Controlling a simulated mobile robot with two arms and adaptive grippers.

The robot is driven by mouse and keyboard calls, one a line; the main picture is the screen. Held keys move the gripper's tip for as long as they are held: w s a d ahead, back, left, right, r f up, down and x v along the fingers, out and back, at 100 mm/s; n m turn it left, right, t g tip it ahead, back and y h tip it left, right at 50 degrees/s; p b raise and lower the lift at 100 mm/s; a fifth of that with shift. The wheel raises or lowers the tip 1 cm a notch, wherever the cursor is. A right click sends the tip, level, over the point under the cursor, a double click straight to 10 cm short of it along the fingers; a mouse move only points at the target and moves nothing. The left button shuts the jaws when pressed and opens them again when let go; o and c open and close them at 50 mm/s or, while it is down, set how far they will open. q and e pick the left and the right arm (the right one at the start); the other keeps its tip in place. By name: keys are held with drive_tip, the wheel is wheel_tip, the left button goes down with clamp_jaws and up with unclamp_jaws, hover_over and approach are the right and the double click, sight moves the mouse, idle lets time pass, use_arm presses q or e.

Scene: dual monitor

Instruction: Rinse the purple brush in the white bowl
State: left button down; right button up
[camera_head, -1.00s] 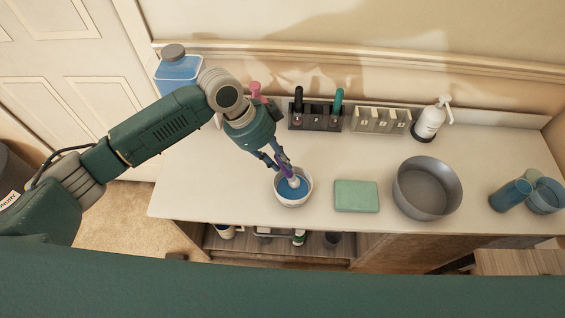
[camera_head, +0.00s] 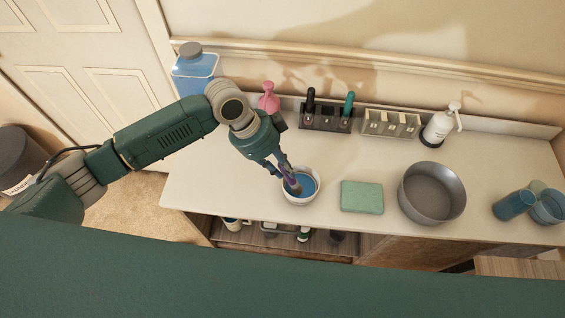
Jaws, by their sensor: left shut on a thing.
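The white bowl (camera_head: 314,197) stands near the front edge of the counter and holds blue liquid. My left gripper (camera_head: 286,173) is shut on the purple brush (camera_head: 291,181), just above the bowl's left side. The brush points down and its lower end is inside the bowl, at or in the blue liquid; how deep it sits I cannot tell. My right gripper is not in view.
A green sponge-like block (camera_head: 362,197) and a grey basin (camera_head: 432,192) stand right of the bowl. Blue cups (camera_head: 514,204) are at the far right. A dark holder (camera_head: 326,120), a pale rack (camera_head: 390,124), a pump bottle (camera_head: 438,127), a pink bottle (camera_head: 268,101) and a blue container (camera_head: 195,75) line the back.

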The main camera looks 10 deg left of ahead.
use_arm(q)
drive_tip(key=shift+w+d+p, duration=0.1)
drive_tip(key=shift+d+p, duration=0.3)
drive_tip(key=shift+d, duration=1.1)
drive_tip(key=shift+w+a+r+p, duration=0.1)
drive_tip(key=shift+w+a+p, duration=0.25)
drive_tip(key=shift+a, duration=0.35)
drive_tip(key=shift+w+a+r+p, duration=0.1)
drive_tip(key=shift+w+a+p, duration=0.2)
drive_tip(key=shift+a, duration=0.35)
drive_tip(key=shift+s+a+p, duration=0.25)
drive_tip(key=shift+s+p, duration=0.25)
drive_tip(key=shift+s, duration=0.05)
drive_tip(key=shift+s+a+f, duration=0.1)
drive_tip(key=shift+s+f, duration=0.05)
drive_tip(key=shift+s, duration=0.05)
drive_tip(key=shift+w+d, duration=0.55)
drive_tip(key=shift+d, duration=0.3)
